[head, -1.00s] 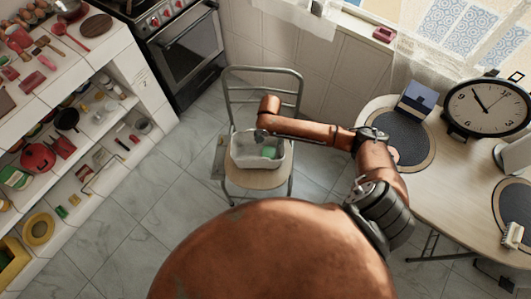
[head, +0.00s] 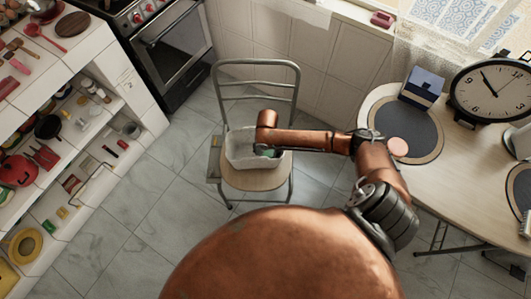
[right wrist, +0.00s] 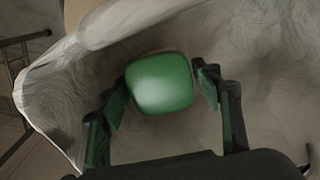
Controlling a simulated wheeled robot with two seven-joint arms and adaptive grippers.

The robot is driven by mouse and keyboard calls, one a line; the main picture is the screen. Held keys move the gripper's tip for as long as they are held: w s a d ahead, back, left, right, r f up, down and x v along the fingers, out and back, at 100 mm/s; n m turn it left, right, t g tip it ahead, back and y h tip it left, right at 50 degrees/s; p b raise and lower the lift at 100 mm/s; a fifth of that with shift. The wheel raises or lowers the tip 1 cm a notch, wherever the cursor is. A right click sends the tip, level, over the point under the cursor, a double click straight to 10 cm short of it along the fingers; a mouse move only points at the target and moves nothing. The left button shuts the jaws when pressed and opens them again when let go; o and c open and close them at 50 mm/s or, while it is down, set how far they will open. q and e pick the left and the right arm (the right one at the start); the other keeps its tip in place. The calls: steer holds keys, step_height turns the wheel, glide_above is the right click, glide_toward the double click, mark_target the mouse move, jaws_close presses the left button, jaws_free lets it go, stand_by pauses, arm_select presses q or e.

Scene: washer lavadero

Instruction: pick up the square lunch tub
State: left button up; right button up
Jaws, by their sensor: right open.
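The square lunch tub is a green block with rounded corners (right wrist: 160,83). It lies inside a pale, see-through basin (head: 238,160) on the chair seat. In the head view only a small green part (head: 267,152) shows beneath my right arm. My right gripper (right wrist: 163,80) is open, with one dark green finger on each side of the tub in the right wrist view. The right finger is close to the tub's edge and the left finger is a little below its left corner. I cannot tell whether either touches. My left gripper is not in view.
The metal chair (head: 257,178) stands on a tiled floor near the wall. Shelves (head: 80,170) and an oven (head: 170,45) are at the left. The basin's walls surround the tub.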

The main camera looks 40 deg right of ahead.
mark_target(267, 151)
steer(key=shift+c, duration=0.2)
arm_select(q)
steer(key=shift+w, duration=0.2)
arm_select(e)
steer(key=c, duration=1)
arm_select(q)
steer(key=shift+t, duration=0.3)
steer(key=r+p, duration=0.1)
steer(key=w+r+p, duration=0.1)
steer(key=p, duration=0.1)
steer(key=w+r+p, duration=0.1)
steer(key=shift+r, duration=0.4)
arm_select(e)
step_height(267, 151, up, 10)
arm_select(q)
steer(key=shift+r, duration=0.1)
arm_select(e)
steer(key=shift+r, duration=0.1)
